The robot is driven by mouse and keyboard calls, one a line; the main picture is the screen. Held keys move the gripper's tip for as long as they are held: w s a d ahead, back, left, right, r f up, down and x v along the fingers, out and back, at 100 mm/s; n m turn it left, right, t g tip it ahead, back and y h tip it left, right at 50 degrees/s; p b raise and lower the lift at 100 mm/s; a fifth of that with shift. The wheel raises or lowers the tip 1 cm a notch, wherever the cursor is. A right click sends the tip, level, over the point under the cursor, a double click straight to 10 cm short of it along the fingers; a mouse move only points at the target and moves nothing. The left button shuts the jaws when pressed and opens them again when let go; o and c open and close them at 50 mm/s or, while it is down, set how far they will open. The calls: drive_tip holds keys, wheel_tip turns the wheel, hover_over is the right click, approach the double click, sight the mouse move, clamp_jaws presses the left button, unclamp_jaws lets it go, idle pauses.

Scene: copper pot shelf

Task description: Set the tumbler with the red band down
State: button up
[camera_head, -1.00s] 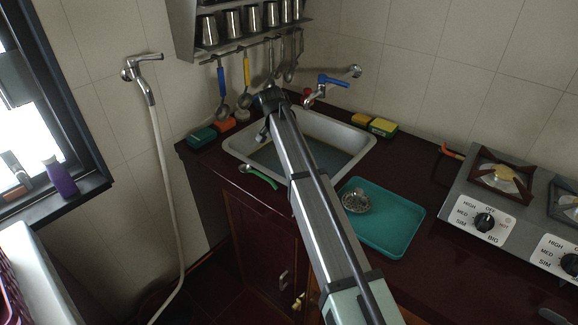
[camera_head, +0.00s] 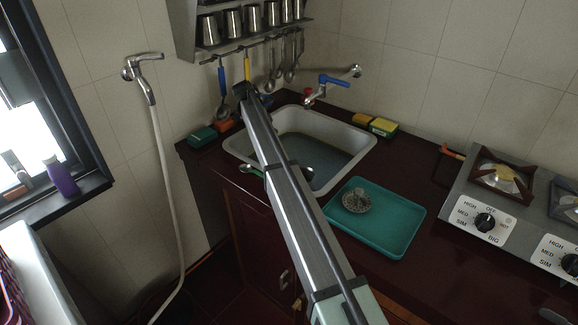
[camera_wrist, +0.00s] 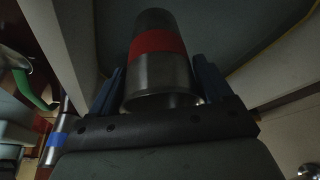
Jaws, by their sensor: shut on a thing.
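The tumbler with the red band (camera_wrist: 158,42) is a metal cup held between the blue fingers of my gripper (camera_wrist: 160,82) in the wrist view. One finger lies along each side of it, and its rim faces the wrist camera. In the head view my gripper (camera_head: 244,91) is at the far end of my arm, by the wall behind the sink's back left corner. My arm hides the held tumbler there, so I cannot tell its height above the counter.
The sink (camera_head: 359,148) lies beneath my arm. A teal tray (camera_head: 400,226) carries a metal strainer (camera_head: 356,201). Sponges (camera_head: 383,127) and a tap (camera_head: 333,80) stand behind. Several tumblers (camera_head: 232,22) sit on the shelf, with utensils (camera_head: 222,88) hanging below. A blue-banded tumbler (camera_wrist: 57,139) shows in the wrist view.

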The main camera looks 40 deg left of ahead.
drive_tip(key=shift+m+g, duration=0.3)
drive_tip(key=shift+m, duration=0.3)
drive_tip(key=shift+f, duration=0.15)
wheel_tip(320, 180, down, 10)
drive_tip(key=shift+r, duration=0.15)
drive_tip(key=o, duration=1)
drive_tip(key=v, duration=1.2)
